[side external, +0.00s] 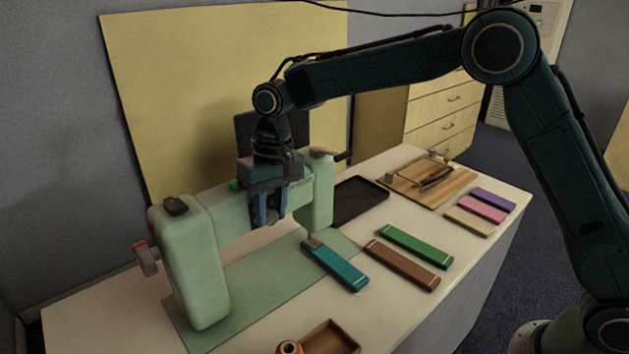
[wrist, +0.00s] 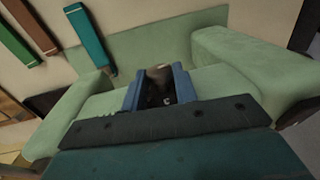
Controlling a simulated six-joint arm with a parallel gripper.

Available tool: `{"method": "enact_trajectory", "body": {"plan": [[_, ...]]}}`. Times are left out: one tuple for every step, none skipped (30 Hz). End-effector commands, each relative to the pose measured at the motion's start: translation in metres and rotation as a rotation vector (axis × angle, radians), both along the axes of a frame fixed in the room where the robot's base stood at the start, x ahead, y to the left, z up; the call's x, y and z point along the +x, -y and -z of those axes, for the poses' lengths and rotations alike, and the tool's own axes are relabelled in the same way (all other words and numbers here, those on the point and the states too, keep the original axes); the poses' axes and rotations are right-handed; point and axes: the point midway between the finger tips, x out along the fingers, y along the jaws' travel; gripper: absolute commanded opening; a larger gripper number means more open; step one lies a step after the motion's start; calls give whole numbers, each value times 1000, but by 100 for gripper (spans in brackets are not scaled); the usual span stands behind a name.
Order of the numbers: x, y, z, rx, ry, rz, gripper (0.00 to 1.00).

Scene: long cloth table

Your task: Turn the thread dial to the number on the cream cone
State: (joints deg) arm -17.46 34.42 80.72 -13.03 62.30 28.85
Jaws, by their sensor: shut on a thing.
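The pale green sewing machine (side external: 190,265) stands on a green mat (side external: 265,285); its body (wrist: 215,85) also fills much of the wrist view. My gripper (side external: 270,217) points down at the front of the machine's horizontal arm. In the wrist view its blue fingers (wrist: 157,90) are shut on a dark grey-brown round knob (wrist: 158,73), which looks like the thread dial. Small pale marks show low between the fingers, too small to read. The dial is mostly hidden by my gripper in the side view. I cannot make out a cream cone or its number.
Teal (side external: 335,266), brown (side external: 402,265) and green (side external: 415,246) bars lie right of the machine. A black tray (side external: 355,203) and a wooden board (side external: 425,185) lie behind them. A small wooden box (side external: 330,338) is at the front edge. A handwheel (side external: 146,258) sticks out left.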

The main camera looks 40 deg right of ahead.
Motion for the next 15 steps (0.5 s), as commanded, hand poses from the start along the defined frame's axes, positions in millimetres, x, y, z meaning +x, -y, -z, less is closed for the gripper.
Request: {"method": "enact_trajectory", "body": {"plan": [[2,2,1,16,2,8,6],[2,3,1,27,3,8,6],[2,3,1,41,3,9,6],[2,3,1,52,3,9,6],[2,3,1,62,2,9,6],[2,4,1,77,2,9,6],[2,4,1,89,2,10,6],[2,4,1,100,2,10,6],[2,4,1,115,1,10,6],[2,4,1,125,2,11,6],[2,4,1,135,2,10,6],[2,5,1,145,2,10,6],[1,5,1,152,1,11,6],[1,5,1,157,1,11,6],[1,5,1,162,1,12,6]]}}
